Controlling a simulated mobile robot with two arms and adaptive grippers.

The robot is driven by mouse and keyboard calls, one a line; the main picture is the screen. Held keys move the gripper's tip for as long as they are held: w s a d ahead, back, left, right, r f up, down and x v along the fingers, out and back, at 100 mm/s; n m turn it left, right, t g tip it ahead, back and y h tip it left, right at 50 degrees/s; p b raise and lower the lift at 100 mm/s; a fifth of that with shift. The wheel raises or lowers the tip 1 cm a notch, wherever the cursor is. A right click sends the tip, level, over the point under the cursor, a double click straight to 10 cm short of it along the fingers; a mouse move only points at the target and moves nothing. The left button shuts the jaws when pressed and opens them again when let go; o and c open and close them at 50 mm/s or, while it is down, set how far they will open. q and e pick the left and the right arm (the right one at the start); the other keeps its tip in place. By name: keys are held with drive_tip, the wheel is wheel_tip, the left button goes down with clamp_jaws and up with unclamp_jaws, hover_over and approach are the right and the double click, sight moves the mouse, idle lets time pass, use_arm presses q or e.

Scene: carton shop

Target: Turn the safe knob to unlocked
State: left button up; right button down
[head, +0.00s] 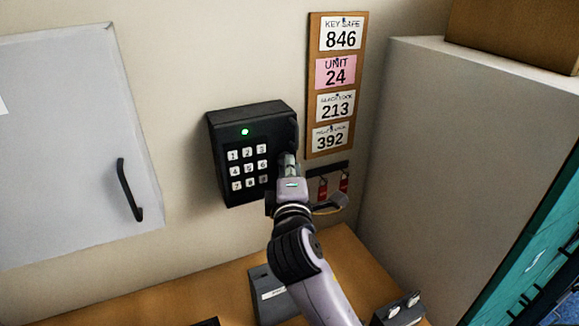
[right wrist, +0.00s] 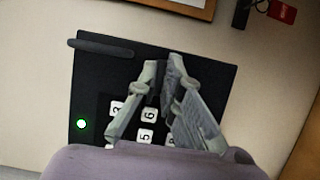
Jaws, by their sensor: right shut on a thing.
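The black safe (head: 225,178) is on the wall, with a lit green light (head: 245,132) and a white number keypad (head: 248,168). The safe (right wrist: 92,75) also shows in the right wrist view, with its green light (right wrist: 82,124) lit. A dark bar handle (head: 294,132) is on its right side. My right gripper (head: 288,160) is at the safe's right side, just below the handle. In the right wrist view its fingertips (right wrist: 163,72) come together on the safe's face, shut on the knob, which the fingers mostly hide; its angle cannot be told. My left gripper is out of view.
A board with number cards (head: 315,92) hangs right of the safe. Red tags (head: 323,190) hang below it. A grey cabinet (head: 425,150) stands at right. A white wall door (head: 70,150) with a dark handle is at left. The wooden counter (head: 180,302) lies below.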

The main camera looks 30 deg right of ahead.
drive_tip(key=c, duration=1.7)
unclamp_jaws()
drive_tip(key=v, duration=1.2)
drive_tip(key=shift+f, duration=0.15)
